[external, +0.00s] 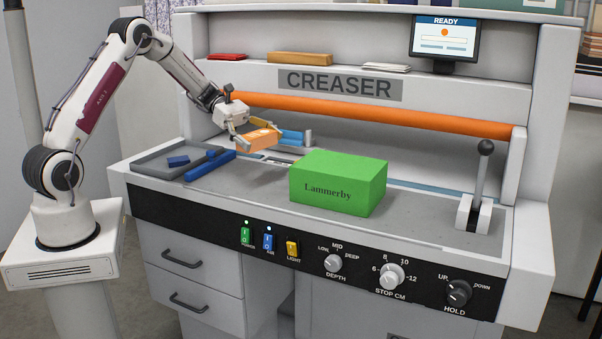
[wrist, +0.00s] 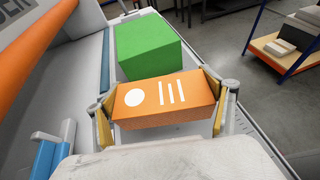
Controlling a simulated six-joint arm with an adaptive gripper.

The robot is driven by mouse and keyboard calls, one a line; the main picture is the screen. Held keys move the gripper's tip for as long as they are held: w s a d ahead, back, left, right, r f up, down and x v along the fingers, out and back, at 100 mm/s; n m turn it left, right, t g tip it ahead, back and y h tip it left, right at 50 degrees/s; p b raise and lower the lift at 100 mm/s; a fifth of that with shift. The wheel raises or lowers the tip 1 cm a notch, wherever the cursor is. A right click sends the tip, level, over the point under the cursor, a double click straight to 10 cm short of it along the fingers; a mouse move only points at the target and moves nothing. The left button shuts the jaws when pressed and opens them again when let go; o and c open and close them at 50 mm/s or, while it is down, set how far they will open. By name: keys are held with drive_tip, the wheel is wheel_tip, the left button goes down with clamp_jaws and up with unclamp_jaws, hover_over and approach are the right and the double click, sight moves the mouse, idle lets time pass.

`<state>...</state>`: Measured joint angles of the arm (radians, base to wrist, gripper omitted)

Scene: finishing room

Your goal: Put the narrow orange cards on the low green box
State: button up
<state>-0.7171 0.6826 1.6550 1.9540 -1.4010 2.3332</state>
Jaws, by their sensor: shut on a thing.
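The narrow orange cards (external: 258,139) form a block with a white disc and white bars on top. In the wrist view the orange cards (wrist: 160,101) sit between the two yellow-padded fingers of my gripper (wrist: 163,108). My gripper (external: 256,139) is shut on them and holds them above the bench top, left of the green box. The low green box (external: 338,184), marked "Lammerby", stands on the bench top of the creaser. In the wrist view the green box (wrist: 147,45) lies beyond the held cards, with its top bare. The cards are apart from the box.
A grey tray (external: 150,168) with blue pieces is at the left of the bench. A blue clamp (external: 294,137) is behind my gripper. An orange roller (external: 370,116) spans the back. A lever (external: 480,180) stands at the right; the bench between box and lever is clear.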

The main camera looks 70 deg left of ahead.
drive_tip(key=shift+m+g+h, duration=0.5)
drive_tip(key=shift+m+g, duration=0.3)
drive_tip(key=w+d+r, duration=0.2)
drive_tip(key=w+d, duration=0.1)
drive_tip(key=d, duration=0.3)
drive_tip(key=w+d+r, duration=0.1)
drive_tip(key=w+d, duration=0.2)
drive_tip(key=d, duration=0.3)
drive_tip(key=w+d+r, duration=0.2)
drive_tip(key=w+d, duration=0.1)
drive_tip(key=d, duration=0.3)
drive_tip(key=shift+w+r, duration=0.25)
drive_tip(key=shift+r, duration=0.1)
drive_tip(key=w+d+r+n+t+y, duration=0.1)
drive_tip(key=w+r+n+t+y, duration=0.1)
drive_tip(key=w, duration=0.6)
drive_tip(key=shift+w+d+r+n+t+y, duration=0.25)
drive_tip(key=shift+w+r+n+t+y, duration=0.15)
drive_tip(key=shift+r+n+t, duration=0.75)
drive_tip(key=shift+r+g, duration=0.15)
drive_tip(key=shift+g, duration=0.1)
hover_over(346, 164)
drive_tip(key=shift+d+f, duration=0.1)
drive_tip(key=shift+f, duration=3)
drive_tip(key=shift+f, duration=1.9)
